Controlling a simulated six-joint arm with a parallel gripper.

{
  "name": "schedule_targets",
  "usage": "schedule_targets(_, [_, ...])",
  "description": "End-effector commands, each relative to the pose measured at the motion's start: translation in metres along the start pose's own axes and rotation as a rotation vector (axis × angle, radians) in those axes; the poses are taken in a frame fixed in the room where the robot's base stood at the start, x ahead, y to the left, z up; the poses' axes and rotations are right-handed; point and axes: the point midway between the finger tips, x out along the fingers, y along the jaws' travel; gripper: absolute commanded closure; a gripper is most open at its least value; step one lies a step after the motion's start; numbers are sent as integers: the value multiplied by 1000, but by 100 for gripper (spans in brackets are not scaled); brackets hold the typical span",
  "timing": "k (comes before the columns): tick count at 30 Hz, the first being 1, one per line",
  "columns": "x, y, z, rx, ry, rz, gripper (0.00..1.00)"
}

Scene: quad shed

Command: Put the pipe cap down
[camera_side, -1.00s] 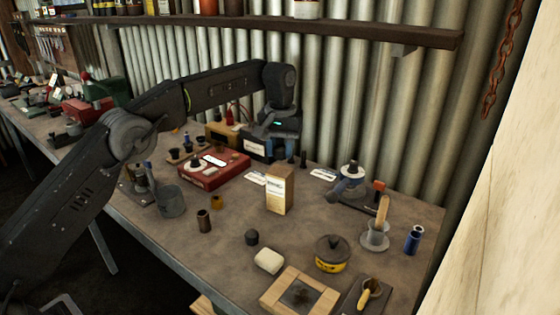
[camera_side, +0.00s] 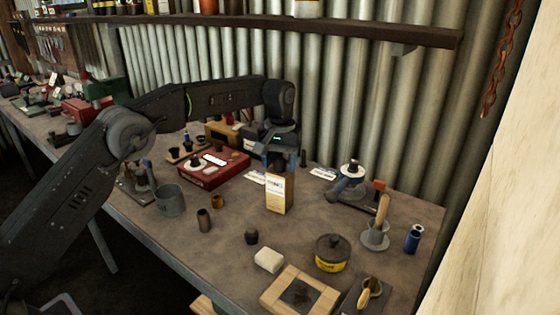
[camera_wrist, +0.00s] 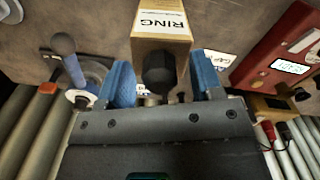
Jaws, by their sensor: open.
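A dark rounded piece, which looks like the pipe cap (camera_wrist: 160,72), is between the blue fingers of my gripper (camera_wrist: 163,80) in the wrist view. A gap shows on each side of it. In the side view my gripper (camera_side: 280,157) is low over an upright tan box (camera_side: 279,192), also in the wrist view (camera_wrist: 160,22). The dark piece appears to be at the box's top; whether it fully rests there is hard to tell. My gripper is open.
A red case (camera_side: 213,170) lies left of the box. A grey mug (camera_side: 170,199), a small dark cap-like piece (camera_side: 251,237), a white block (camera_side: 269,260) and a yellow-and-black tin (camera_side: 332,254) stand nearer the front. Bare bench shows between them.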

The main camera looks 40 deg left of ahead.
Motion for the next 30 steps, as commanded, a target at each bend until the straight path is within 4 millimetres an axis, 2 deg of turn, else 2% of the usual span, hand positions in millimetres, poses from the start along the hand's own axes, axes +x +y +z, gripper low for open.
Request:
schedule_targets(8, [-4, 0, 0, 0, 1, 1, 40])
schedule_targets(18, [-55, 0, -1, 0, 4, 2, 40])
schedule_targets(24, [-70, 0, -1, 0, 2, 1, 40])
schedule_targets(30, [-78, 0, 0, 0, 0, 0, 40])
